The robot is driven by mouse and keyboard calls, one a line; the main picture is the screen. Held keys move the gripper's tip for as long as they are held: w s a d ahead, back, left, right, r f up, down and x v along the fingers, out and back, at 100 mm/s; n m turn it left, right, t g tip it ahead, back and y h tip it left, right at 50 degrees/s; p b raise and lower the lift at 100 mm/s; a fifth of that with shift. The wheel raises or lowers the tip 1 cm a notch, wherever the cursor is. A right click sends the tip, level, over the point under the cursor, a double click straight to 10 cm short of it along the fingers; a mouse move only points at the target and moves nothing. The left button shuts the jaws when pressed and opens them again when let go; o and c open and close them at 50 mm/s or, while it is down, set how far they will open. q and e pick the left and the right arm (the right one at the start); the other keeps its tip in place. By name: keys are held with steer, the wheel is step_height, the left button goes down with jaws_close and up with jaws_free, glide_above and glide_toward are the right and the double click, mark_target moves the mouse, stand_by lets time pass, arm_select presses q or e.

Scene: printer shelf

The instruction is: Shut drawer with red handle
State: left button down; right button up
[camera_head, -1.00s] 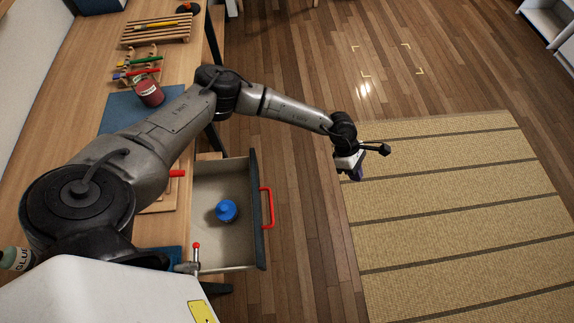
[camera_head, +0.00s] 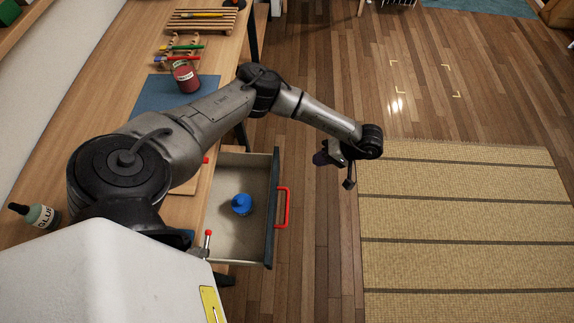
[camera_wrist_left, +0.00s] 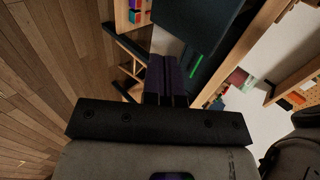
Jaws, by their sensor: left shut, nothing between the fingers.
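The drawer (camera_head: 272,210) stands pulled out from under the workbench, with a dark front panel and a red handle (camera_head: 283,208) on its outer face. A blue round-bodied object (camera_head: 241,204) sits inside the drawer. My left gripper (camera_head: 321,158) is out over the floor, to the right of the drawer front and a little further back, apart from the handle. Its fingers (camera_wrist_left: 166,80) show shut and empty in the left wrist view. My right gripper is not in view.
The wooden workbench (camera_head: 130,60) carries a red can (camera_head: 186,77) on a blue mat (camera_head: 155,93), pens on wooden racks, and a glue bottle (camera_head: 36,214) at left. A woven mat (camera_head: 460,210) covers the floor at right. Wooden floor beside the drawer is clear.

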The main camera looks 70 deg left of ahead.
arm_select(q)
steer(key=s+r+b+x, duration=0.1)
steer(key=r+b+x, duration=0.1)
steer(key=x, duration=0.9)
steer(key=shift+s+a, duration=0.4)
steer(key=shift+s, duration=0.1)
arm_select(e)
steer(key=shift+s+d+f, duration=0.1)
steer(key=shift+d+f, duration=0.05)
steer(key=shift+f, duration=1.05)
